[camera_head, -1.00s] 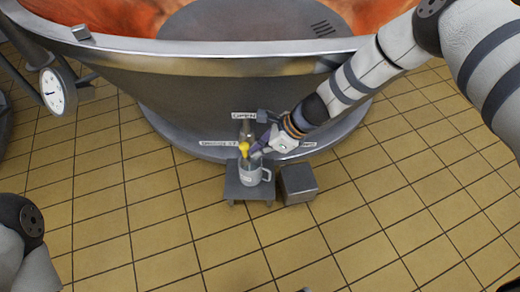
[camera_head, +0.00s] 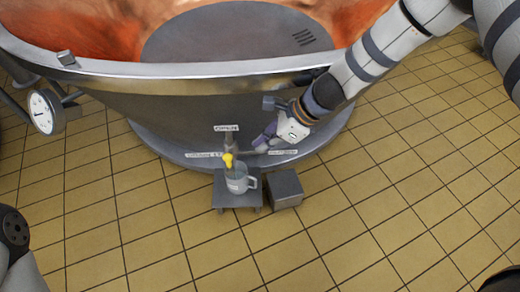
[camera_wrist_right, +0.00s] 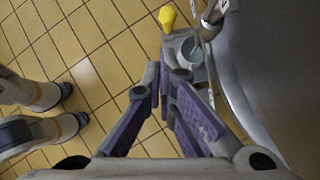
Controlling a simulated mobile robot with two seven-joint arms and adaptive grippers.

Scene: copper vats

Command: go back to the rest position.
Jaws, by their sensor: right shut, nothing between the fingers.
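My right gripper (camera_head: 262,143) is shut and empty. It is in front of the vat's lower wall, to the right of the yellow tap knob (camera_head: 228,160) and apart from it. In the right wrist view its purple-padded fingers show in the middle, with the yellow knob (camera_wrist_right: 167,17) beyond them. A grey mug (camera_head: 238,181) stands upright below the knob on a small grey stand (camera_head: 222,203). The mug also shows in the right wrist view (camera_wrist_right: 190,51). My left gripper is out of view; only a part of my left arm shows at the lower left.
The large copper vat (camera_head: 110,72) with its metal rim fills the back. A gauge (camera_head: 43,111) sticks out at its left. A grey block (camera_head: 284,188) stands right of the stand. The tiled floor (camera_head: 400,190) to the right and in front is clear.

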